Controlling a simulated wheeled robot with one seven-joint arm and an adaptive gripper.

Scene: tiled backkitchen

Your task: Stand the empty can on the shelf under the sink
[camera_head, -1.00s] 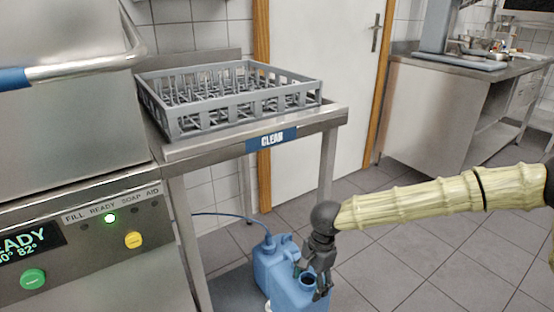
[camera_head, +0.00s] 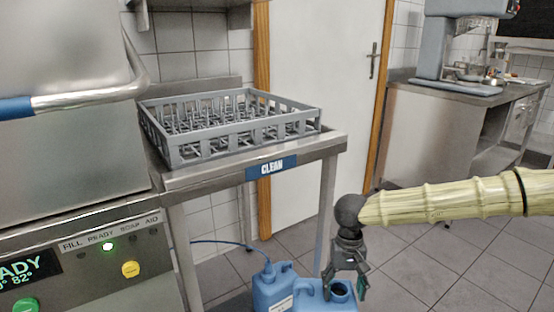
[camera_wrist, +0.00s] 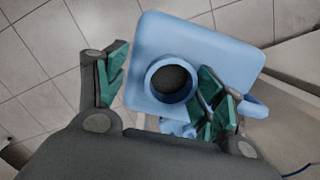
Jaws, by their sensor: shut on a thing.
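The empty can is a blue jerrycan (camera_head: 310,298) with an open round mouth, at the bottom edge of the head view. My gripper (camera_head: 345,290) points down over its top and is shut on it. The exact grip point is partly hidden, and the can's base is out of view. I cannot make out a sink or the shelf under it.
A second blue can (camera_head: 268,289) with a blue hose stands just left, under the steel table (camera_head: 215,176) marked CLEAN, which bears a grey rack (camera_head: 245,132). A dishwasher (camera_head: 75,250) is at left. Tiled floor is clear to the right; a steel counter (camera_head: 430,138) stands behind.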

